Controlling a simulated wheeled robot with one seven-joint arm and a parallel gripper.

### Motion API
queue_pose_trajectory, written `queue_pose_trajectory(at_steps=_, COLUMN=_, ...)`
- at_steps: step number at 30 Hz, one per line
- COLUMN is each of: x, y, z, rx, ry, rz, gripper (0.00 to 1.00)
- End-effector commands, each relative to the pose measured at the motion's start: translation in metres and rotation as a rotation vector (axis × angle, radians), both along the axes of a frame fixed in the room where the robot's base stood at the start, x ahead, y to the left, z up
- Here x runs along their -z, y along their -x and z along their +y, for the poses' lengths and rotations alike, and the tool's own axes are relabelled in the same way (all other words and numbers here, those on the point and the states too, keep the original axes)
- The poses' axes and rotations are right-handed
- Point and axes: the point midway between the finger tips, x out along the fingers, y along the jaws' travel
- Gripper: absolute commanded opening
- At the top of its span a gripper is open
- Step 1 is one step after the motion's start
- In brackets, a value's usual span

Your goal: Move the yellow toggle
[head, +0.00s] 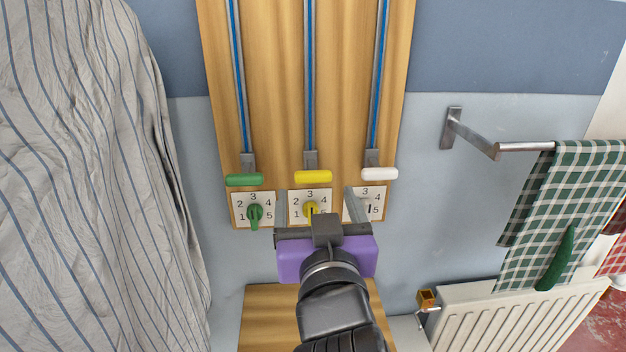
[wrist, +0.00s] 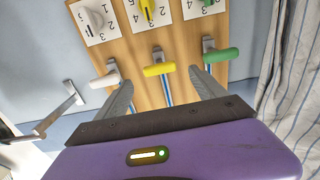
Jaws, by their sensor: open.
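A yellow bar handle (head: 313,176) sits at the lower end of the middle blue-lined track on a wooden board. It also shows in the wrist view (wrist: 158,69). Below it is a yellow knob (head: 311,209) on a white dial plate numbered 1 to 5, partly hidden by my gripper in the head view. The yellow knob also shows at the top of the wrist view (wrist: 147,9). My gripper (head: 316,191) is open and empty, its purple body in front of the board. Its fingers (wrist: 161,76) point at the board, spread to either side of the yellow parts; contact cannot be told.
A green handle (head: 244,180) and green knob (head: 254,214) are to the left. A white handle (head: 380,174) is to the right. Striped cloth (head: 90,150) hangs left. A rail (head: 526,146) with checked towels and a radiator (head: 520,312) are right.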

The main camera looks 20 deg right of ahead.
Motion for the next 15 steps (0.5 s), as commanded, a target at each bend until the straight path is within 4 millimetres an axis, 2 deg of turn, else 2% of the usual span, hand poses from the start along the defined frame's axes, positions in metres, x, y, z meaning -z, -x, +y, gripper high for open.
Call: queue_pose_trajectory(at_steps=15, x=-0.001, y=-0.064, z=-0.022, rx=0.003, ry=0.000, rz=0.001, gripper=0.80)
